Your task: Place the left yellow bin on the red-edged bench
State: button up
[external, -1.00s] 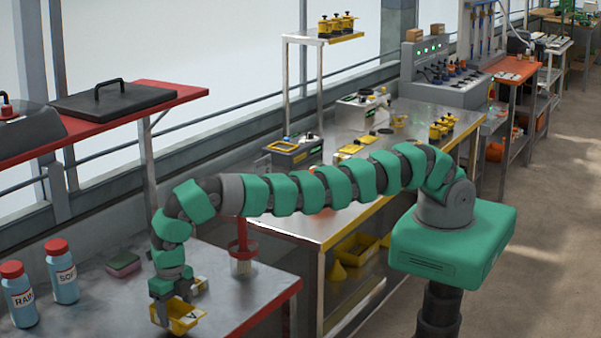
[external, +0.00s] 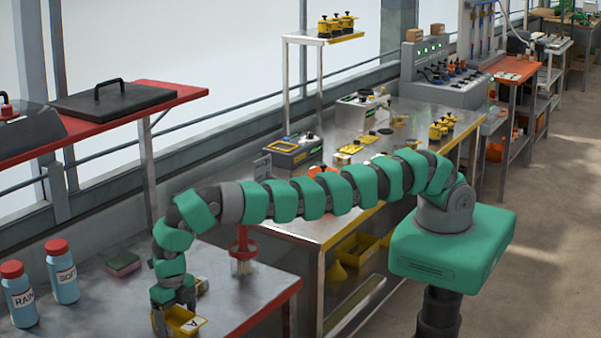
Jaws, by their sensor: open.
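A yellow bin (external: 184,321) with a white label reading A is at the front of the red-edged bench (external: 232,284), and appears to rest on its grey top. My gripper (external: 178,304) is open and points down at the bin. One finger is at the bin's left side and the other is behind it to the right. The fingers overlap the bin in this view, so I cannot tell whether they touch it. The bin's far side is partly hidden by the gripper.
A red-handled brush (external: 243,250) stands behind right. The steel bench (external: 300,225) has more yellow bins (external: 352,250) below. The bench's right front area is clear.

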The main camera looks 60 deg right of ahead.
jog(key=shift+r, duration=0.6)
notch_tip(320, 180, up, 11)
jog(key=p, duration=1)
